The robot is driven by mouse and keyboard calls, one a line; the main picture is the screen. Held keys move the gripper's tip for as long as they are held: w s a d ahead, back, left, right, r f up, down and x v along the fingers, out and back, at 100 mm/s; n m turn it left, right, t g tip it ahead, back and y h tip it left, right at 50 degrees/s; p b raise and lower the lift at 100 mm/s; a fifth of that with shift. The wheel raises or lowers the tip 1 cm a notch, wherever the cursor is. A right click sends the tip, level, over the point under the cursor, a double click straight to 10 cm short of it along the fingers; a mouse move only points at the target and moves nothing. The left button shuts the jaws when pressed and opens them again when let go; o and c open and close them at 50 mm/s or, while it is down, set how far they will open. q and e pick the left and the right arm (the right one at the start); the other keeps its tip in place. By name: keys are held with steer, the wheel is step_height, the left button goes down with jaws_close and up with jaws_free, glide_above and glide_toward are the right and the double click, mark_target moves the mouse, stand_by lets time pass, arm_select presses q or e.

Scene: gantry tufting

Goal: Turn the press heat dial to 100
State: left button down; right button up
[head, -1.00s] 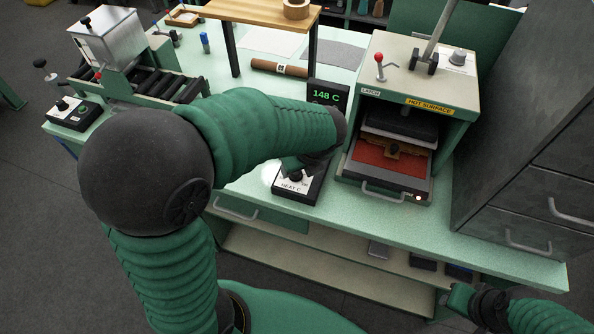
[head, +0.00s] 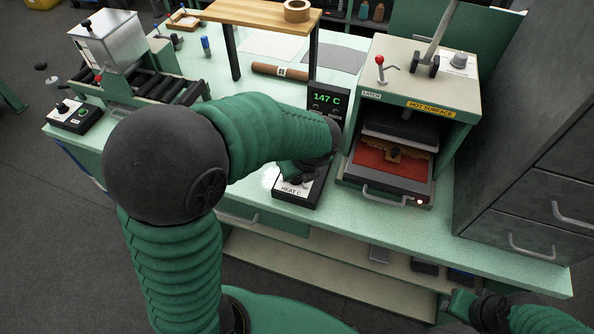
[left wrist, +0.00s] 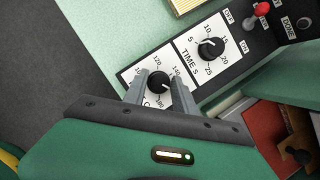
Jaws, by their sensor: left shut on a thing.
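The heat dial is a round black knob (left wrist: 158,83) on a white scale, with 120 and 140 readable in the left wrist view. My left gripper (left wrist: 161,88) is shut on this knob, one grey finger on each side. In the head view my left gripper (head: 297,174) is over the control box (head: 297,191) marked HEAT C and mostly hides the knob. The knob's exact pointer position is too small to tell. The display (head: 327,99) reads 147 C. My right gripper (head: 488,312) is at the lower right, away from the bench; its fingers are unclear.
A TIME S dial (left wrist: 210,47) and a red-tipped switch (left wrist: 262,9) are beside the heat dial. The press (head: 420,90), labelled HOT SURFACE, stands open at the right with a red pad (head: 385,165) inside. A wooden stand (head: 262,14) is behind.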

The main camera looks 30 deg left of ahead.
arm_select(q)
steer(key=shift+d+n+p, duration=0.1)
steer(key=shift+n+p, duration=0.2)
stand_by(0.5)
